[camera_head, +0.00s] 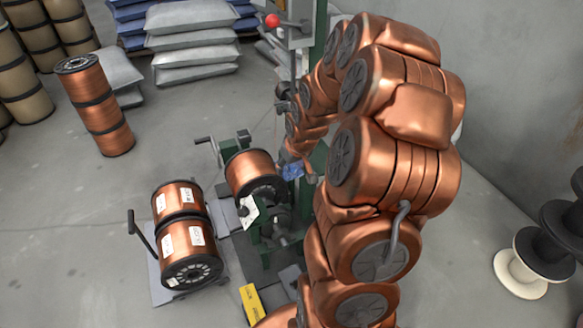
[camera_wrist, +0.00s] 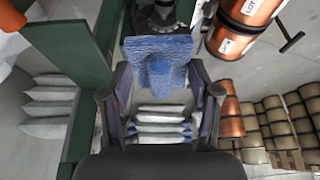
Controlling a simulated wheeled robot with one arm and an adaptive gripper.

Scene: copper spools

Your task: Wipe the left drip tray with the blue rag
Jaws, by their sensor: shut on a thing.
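The blue rag (camera_wrist: 160,48) hangs at the fingertips of my gripper (camera_wrist: 160,72) in the wrist view, with its middle bunched up. My gripper is shut on it. In the head view the rag (camera_head: 292,171) is a small blue patch beside the green winding machine (camera_head: 257,228), just right of the copper spool mounted on it. My gripper (camera_head: 302,168) is mostly hidden there behind my copper-coloured arm. I cannot make out the left drip tray for certain in either view. The machine and my arm may cover it.
A tall spool stack (camera_head: 100,110) stands farther left. Grey sacks (camera_head: 190,45) are piled behind.

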